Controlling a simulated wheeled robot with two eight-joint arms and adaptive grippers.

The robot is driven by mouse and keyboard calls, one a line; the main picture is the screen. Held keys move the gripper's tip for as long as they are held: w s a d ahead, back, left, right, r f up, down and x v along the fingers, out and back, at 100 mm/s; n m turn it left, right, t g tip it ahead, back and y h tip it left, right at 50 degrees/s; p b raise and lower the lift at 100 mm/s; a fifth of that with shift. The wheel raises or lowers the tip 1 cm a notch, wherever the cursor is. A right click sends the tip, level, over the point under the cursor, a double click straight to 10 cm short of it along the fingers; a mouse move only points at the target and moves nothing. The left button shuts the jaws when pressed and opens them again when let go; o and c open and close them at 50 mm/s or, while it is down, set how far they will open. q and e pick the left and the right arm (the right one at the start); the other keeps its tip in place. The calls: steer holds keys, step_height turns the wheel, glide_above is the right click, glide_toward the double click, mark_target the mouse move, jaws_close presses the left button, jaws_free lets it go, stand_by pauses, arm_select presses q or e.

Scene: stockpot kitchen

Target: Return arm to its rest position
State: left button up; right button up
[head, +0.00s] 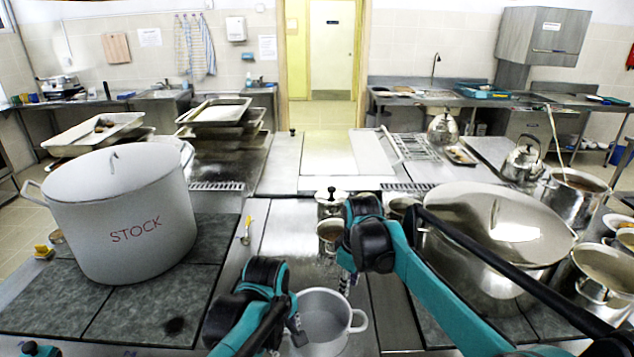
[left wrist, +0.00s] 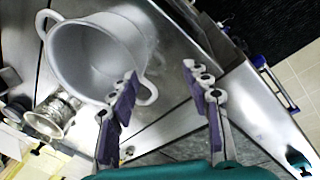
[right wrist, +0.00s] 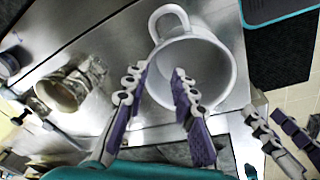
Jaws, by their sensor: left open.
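My left arm reaches in low at the front centre of the head view, with its gripper (head: 297,332) at the left side of a small white two-handled pot (head: 335,345). In the left wrist view the left gripper (left wrist: 160,75) is open and empty, and the white pot (left wrist: 75,55) lies beyond its fingers, apart from them. My right gripper (head: 345,284) hangs above the far side of that pot. In the right wrist view its fingers (right wrist: 158,74) are parted with nothing held, in front of the white pot (right wrist: 213,75). The left gripper's fingers (right wrist: 285,138) show at the right edge there.
A large white stockpot marked STOCK (head: 120,215) stands left. A large lidded steel pot (head: 500,232) stands right, behind my right arm. Small metal pots (head: 331,232) stand beyond the grippers. A yellow-handled utensil (head: 247,228) lies left of centre. The middle back counter (head: 325,165) is clear.

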arm_select(q)
steer(key=s+a+r+m+t, duration=0.1)
steer(key=s+a+m+t, duration=0.4)
steer(key=s+a+m, duration=0.5)
steer(key=shift+s+r, duration=0.2)
steer(key=shift+s, duration=0.6)
arm_select(e)
steer(key=s+d+f+m+t, duration=0.1)
steer(key=s+d+m, duration=0.2)
steer(key=s, duration=0.5)
steer(key=s+d+f+m+t, duration=0.1)
steer(key=s+d+m+t, duration=0.1)
steer(key=s, duration=0.6)
steer(key=s+d+m+t, duration=0.2)
steer(key=s+d+m, duration=0.2)
steer(key=s, duration=0.4)
steer(key=shift+d+f+m, duration=0.35)
steer(key=shift+f+m, duration=0.05)
steer(key=shift+m, duration=0.3)
